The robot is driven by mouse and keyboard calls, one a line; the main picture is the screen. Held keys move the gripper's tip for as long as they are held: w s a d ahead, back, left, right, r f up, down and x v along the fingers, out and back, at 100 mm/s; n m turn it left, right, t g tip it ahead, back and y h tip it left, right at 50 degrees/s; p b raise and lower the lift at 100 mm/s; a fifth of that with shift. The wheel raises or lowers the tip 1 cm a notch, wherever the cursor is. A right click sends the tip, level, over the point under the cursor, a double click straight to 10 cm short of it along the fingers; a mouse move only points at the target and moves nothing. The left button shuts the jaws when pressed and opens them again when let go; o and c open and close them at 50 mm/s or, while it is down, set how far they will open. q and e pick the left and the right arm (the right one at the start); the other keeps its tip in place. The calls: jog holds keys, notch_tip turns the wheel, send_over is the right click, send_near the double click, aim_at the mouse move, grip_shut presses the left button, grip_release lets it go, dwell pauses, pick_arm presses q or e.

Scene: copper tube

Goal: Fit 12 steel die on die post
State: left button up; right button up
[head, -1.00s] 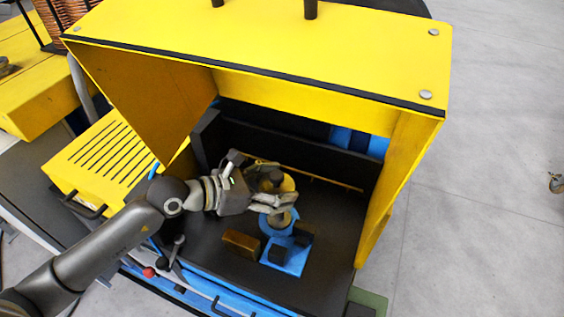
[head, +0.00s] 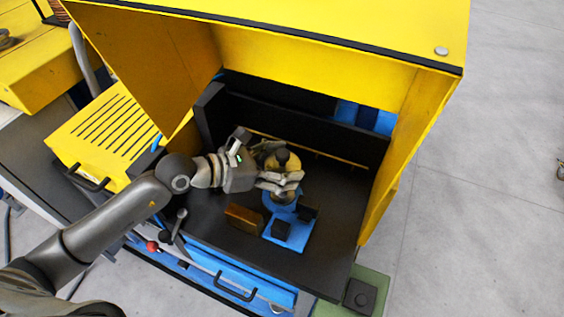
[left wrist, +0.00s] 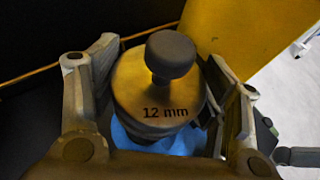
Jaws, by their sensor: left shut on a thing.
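The 12 mm die (head: 283,158) has a brass-coloured body and a dark knob on top. In the left wrist view the die (left wrist: 160,88) fills the middle, with "12 mm" on its top face. My left gripper (head: 284,182) is shut on it, one finger on each side. The die looks roughly upright. A blue fixture (head: 292,230) with a round blue part and a grey metal piece (head: 284,197) lies just in front of the gripper. Blue also shows below the die in the left wrist view. The die's underside and any post beneath it are hidden. My right gripper is not in view.
A yellow hood (head: 320,75) surrounds the dark work surface (head: 335,222) on top and sides. A brown block (head: 244,218) lies left of the fixture, and dark blocks stand on the fixture. The surface's right side is clear.

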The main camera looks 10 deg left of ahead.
pick_arm(q)
notch_tip(320, 180, down, 2)
jog(key=shift+f+b, duration=0.2)
jog(key=shift+b, duration=0.7)
jog(key=shift+f+b, duration=0.4)
jog(key=shift+f, duration=0.1)
dwell(0.7)
jog(key=shift+f+b, duration=1.2)
jog(key=shift+f, duration=0.35)
jog(key=shift+r, duration=0.1)
jog(key=shift+d+r+p, duration=0.1)
jog(key=shift+r+p, duration=0.85)
jog(key=shift+r, duration=0.25)
